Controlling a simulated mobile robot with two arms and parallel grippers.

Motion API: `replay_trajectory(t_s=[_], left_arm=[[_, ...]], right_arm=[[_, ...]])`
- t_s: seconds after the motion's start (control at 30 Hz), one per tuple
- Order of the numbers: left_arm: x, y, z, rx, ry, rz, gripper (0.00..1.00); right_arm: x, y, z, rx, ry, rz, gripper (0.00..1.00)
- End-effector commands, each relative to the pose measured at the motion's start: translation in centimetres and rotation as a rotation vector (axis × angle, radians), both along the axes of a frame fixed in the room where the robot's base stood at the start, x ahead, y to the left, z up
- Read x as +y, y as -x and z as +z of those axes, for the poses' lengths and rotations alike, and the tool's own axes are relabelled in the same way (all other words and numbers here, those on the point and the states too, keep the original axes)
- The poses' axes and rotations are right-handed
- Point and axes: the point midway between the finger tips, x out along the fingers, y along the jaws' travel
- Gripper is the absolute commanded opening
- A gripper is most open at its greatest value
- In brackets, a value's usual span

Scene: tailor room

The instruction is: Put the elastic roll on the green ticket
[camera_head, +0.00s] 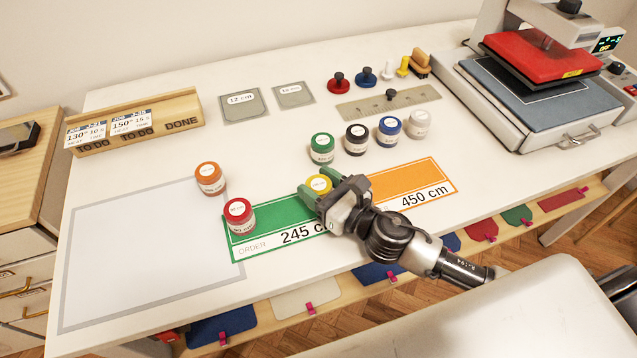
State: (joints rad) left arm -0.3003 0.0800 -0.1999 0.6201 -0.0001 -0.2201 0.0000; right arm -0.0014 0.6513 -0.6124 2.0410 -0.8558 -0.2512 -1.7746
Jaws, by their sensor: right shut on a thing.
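The green ticket (270,218), marked 245 cm, lies flat on the white table. My right gripper (318,190) is over the ticket's right part and is shut on a yellow roll (319,183) with a white top. The gripper hides part of the yellow roll, and I cannot tell whether it touches the ticket. A red roll (239,216) stands upright on the left end of the green ticket. An orange roll (210,178) stands behind it, off the ticket. My left gripper is not in view.
An orange ticket (410,182), marked 450 cm, adjoins on the right. Green (322,149), black (356,139), blue (389,130) and white (418,124) rolls stand behind. A ruler plate (388,103) and a heat press (545,85) are farther back. A grey-bordered area (140,250) at left is bare.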

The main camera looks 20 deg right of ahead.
Motion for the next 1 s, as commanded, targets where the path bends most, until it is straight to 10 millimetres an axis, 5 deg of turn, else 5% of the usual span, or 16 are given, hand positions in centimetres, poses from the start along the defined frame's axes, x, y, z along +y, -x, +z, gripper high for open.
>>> replay_trajectory(t_s=[0.03,0.07,0.2,0.57,1.0], left_arm=[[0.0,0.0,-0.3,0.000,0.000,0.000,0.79],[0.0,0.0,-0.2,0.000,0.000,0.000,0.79],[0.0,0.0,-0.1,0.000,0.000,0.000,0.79],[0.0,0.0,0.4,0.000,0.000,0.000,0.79],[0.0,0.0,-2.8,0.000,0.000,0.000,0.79]], right_arm=[[0.0,0.0,-0.3,0.000,0.000,0.000,0.30],[0.0,0.0,-0.2,0.000,0.000,0.000,0.56],[0.0,0.0,-0.2,0.001,0.000,0.000,0.77],[0.0,0.0,0.4,0.000,0.000,0.000,0.78],[-3.6,6.6,-0.4,0.004,0.000,0.000,0.78]])
